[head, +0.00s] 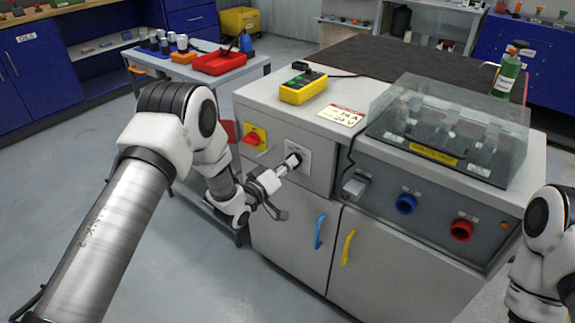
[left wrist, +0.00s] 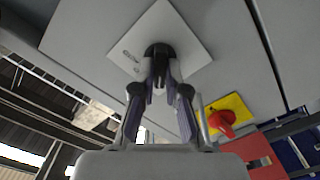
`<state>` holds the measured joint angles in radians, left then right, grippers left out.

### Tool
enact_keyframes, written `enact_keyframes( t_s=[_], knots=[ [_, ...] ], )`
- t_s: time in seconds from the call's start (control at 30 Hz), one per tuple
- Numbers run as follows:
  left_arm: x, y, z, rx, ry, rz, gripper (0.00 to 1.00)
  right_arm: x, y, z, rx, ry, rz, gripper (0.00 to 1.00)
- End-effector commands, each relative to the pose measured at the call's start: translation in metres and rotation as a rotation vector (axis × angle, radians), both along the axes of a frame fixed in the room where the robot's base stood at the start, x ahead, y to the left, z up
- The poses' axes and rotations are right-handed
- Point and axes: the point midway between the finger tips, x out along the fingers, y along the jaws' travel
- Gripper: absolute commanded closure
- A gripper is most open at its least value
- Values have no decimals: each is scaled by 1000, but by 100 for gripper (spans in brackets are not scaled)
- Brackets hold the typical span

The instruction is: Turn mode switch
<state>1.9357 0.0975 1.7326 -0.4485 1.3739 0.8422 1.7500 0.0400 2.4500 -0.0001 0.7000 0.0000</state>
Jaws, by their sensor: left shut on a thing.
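The mode switch is a black knob on a square pale plate (head: 297,150) on the front of the grey cabinet. In the left wrist view the black knob (left wrist: 159,50) sits in the middle of its plate (left wrist: 185,35). My left gripper (head: 284,168) reaches the knob from the front. In the left wrist view its fingertips (left wrist: 160,78) are closed on the knob, hiding part of it. The marks on the plate are too small to read. My right arm shows at the right edge, but its gripper is out of view.
A red rotary switch on a yellow plate (head: 255,137) is left of the mode switch. A yellow device (head: 303,87) and a clear cover (head: 445,125) are on the cabinet top. Blue (head: 406,204) and red (head: 461,230) sockets are to the right. A cart (head: 140,62) stands behind my left arm.

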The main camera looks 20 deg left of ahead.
Motion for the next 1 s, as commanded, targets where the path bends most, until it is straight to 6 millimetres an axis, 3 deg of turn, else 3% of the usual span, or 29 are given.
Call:
enact_keyframes(
  t_s=[0.2, 0.23, 0.27, 0.3, 0.67, 0.77, 1.0],
  knots=[
    [0, 0, 0, 1, 0, 1, 100, 0, 0, 0, 0, 0, 0, 60],
    [0, 0, 0, 1, 0, 1, 77, 0, 0, 0, 0, 0, 0, 60],
    [0, 0, 0, 1, 0, 1, 66, 0, 0, 0, 0, 0, 0, 60],
    [0, 0, 0, 1, 0, 1, 62, 0, 0, 0, 0, 0, 0, 60],
    [-6, 3, -1, 1, 2, 1, 62, 0, 0, 0, 0, 0, 0, 60],
    [-21, 9, -1, 0, 3, 1, 62, 0, 0, 0, 0, 0, 0, 60],
    [-79, 30, -1, -3, 5, 5, 62, 0, 0, 0, 0, 0, 0, 60]
  ],
)
